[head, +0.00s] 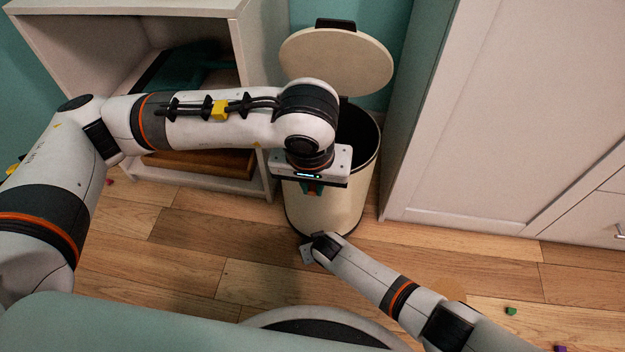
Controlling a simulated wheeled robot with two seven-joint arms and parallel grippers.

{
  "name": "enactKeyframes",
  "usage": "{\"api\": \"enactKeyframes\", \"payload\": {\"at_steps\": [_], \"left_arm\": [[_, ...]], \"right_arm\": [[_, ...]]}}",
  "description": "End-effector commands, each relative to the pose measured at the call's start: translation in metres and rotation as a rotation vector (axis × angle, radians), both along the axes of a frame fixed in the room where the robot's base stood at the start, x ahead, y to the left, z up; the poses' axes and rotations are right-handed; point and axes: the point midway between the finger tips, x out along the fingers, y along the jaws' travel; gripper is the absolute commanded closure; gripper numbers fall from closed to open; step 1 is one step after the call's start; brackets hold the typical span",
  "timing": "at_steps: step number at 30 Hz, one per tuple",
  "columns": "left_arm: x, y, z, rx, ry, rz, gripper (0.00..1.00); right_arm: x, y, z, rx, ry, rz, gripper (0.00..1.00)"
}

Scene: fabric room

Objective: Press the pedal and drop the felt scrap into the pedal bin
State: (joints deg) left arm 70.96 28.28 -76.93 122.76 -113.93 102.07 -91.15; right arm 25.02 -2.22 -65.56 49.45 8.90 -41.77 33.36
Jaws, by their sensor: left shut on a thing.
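The cream pedal bin (345,205) stands on the floor between a shelf unit and a white cabinet. Its round lid (337,65) is raised and leans back, and part of the dark opening shows. My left gripper (312,188) is in front of the bin's upper body, near the front rim. It is shut on a small orange-brown piece, likely the felt scrap (312,193), mostly hidden by the fingers. My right gripper (316,247) is low at the bin's front base. It hides the pedal, and its jaw opening cannot be made out.
A pale open shelf unit (258,60) stands left of the bin, with dark teal cloth (190,68) and a wooden tray (200,163) inside. A white cabinet (520,110) stands close on the right. Small coloured scraps, one green (511,311), lie on the wooden floor.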

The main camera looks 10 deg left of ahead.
Motion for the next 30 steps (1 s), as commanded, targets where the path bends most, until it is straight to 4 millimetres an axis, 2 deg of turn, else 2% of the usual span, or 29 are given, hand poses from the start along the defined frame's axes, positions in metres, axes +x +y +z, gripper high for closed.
{"api": "enactKeyframes", "payload": {"at_steps": [7,10,30], "left_arm": [[0.001,0.000,0.000,0.000,0.000,0.000,1.00],[0.007,0.000,0.000,0.001,0.000,0.001,1.00],[0.088,0.000,0.000,0.001,0.000,0.002,1.00]], "right_arm": [[0.000,-0.001,0.000,-0.001,0.000,0.000,1.00],[0.000,0.000,0.000,-0.001,0.000,0.000,1.00],[0.001,0.000,0.001,0.001,-0.002,0.000,1.00]]}}
